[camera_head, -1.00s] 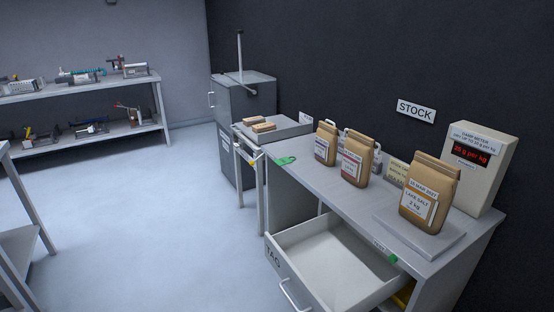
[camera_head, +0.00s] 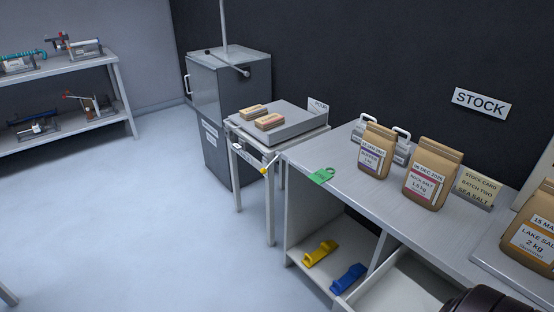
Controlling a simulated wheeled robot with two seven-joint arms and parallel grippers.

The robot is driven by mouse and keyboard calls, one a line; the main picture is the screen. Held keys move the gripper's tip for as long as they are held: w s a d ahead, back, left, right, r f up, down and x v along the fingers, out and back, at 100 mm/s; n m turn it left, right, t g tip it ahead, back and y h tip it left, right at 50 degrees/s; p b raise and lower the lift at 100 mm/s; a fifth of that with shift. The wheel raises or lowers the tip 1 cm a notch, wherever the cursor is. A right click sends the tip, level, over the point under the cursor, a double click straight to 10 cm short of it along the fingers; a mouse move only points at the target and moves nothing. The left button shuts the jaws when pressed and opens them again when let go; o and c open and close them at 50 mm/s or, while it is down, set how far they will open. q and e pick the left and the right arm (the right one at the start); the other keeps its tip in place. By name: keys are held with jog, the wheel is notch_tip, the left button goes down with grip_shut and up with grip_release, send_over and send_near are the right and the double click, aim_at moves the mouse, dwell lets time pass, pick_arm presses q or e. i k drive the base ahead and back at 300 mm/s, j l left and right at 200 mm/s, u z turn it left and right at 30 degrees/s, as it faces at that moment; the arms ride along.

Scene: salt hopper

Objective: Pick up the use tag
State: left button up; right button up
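A green tag (camera_head: 321,175) lies flat at the left end of the steel counter (camera_head: 345,195), close to its front edge. Its print is too small to read, so I cannot tell for sure that it is the use tag. Nothing touches it. Neither of my grippers shows; a dark rounded part at the bottom right edge seems to be my own arm.
Paper salt bags (camera_head: 376,152) and a stock card (camera_head: 474,188) stand along the counter. A small stand (camera_head: 280,125) and grey cabinet (camera_head: 230,85) stand left. The floor is clear.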

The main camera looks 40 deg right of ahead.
aim_at(320, 177)
jog(key=i+z, duration=0.2)
jog(key=i, duration=0.2)
jog(key=i+z, duration=0.25)
jog(key=i, duration=0.2)
jog(key=i+j+z, duration=0.2)
jog(key=i, duration=0.2)
jog(key=i+j+z, duration=0.2)
jog(key=i, duration=0.2)
